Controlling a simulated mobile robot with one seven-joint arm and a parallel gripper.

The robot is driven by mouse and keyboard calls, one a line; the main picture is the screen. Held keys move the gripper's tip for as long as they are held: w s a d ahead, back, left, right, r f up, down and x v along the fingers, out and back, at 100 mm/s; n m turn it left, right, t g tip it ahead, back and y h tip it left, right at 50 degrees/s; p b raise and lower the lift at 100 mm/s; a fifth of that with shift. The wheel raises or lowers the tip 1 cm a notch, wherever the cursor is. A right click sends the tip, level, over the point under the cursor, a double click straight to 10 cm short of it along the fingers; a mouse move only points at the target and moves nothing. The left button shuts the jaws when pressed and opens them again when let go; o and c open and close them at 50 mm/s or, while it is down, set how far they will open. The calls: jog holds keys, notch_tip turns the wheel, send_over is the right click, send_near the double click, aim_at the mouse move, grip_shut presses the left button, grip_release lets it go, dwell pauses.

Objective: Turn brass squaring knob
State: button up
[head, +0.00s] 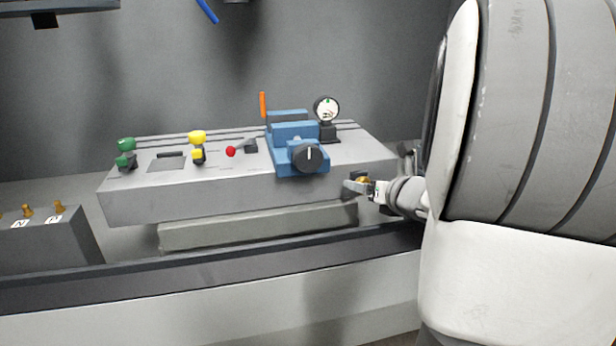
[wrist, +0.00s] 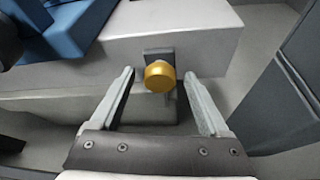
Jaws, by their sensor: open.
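The brass squaring knob (wrist: 159,76) sticks out from a dark square plate on the front face of the grey machine bed, near its right end. In the head view the knob (head: 362,180) is partly hidden by my gripper (head: 362,187). In the wrist view my gripper (wrist: 160,95) is open, with one finger to the left of the knob and one to the right. The knob sits between the fingertips, with a visible gap on each side. The fingers do not appear to touch it.
A blue vise (head: 290,135) with a black dial knob (head: 307,158) stands on the bed, left of my gripper. A round gauge (head: 327,110) stands behind it. Green, yellow and red-tipped controls are further left. A dark panel (wrist: 290,95) rises at right in the wrist view.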

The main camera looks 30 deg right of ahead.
grip_shut()
dwell(0.5)
jog(key=shift+d+f+m+t+y, duration=0.1)
jog(key=shift+m+t+y, duration=0.25)
jog(key=shift+m+y, duration=0.45)
jog(key=shift+d+m+t+y, duration=0.1)
jog(key=shift+m+t+y, duration=0.3)
jog(key=shift+m, duration=0.8)
